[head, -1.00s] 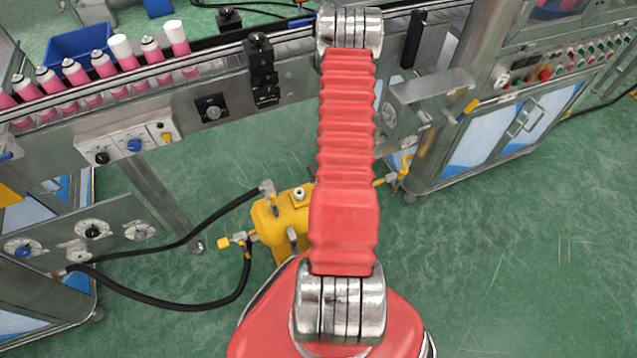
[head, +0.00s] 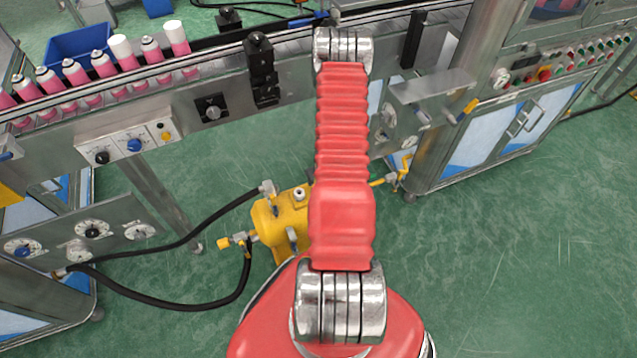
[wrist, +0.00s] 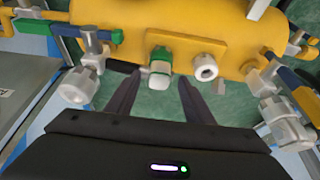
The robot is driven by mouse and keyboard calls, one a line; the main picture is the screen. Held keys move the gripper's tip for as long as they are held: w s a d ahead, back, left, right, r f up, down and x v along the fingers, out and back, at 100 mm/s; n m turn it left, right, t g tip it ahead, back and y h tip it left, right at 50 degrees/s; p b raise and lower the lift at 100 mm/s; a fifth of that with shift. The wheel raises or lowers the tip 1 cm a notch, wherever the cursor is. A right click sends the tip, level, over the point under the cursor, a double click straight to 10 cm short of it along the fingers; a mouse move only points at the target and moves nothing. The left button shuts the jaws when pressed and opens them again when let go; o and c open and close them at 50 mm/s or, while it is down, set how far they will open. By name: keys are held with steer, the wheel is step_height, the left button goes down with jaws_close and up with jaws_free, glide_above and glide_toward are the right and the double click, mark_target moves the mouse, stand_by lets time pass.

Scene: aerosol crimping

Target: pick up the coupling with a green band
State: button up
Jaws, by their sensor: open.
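The coupling with a green band (wrist: 159,67) is a pale fitting on the yellow tank (wrist: 225,45), near the middle of the wrist view. My gripper (wrist: 160,80) is open, with its two dark fingers pointing toward the tank. The fingertips lie left and right of the coupling in the picture, and the space between them looks empty. I cannot tell how far they are from it in depth. In the head view the yellow tank (head: 264,220) stands on the floor, partly hidden behind my red arm. My gripper and the green-banded coupling do not show there.
A plain white fitting (wrist: 205,68) sits on the tank just right of the coupling. Valves with coloured handles (wrist: 95,37) flank it on both sides. In the head view, black hoses (head: 190,245) run left of the tank, and a conveyor (head: 180,95) crosses behind. Open green floor lies right.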

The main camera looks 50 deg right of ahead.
steer(key=shift+w+d+f, duration=0.1)
steer(key=shift+w+f, duration=0.05)
steer(key=shift+f, duration=0.3)
steer(key=shift+c, duration=0.6)
jaws_close()
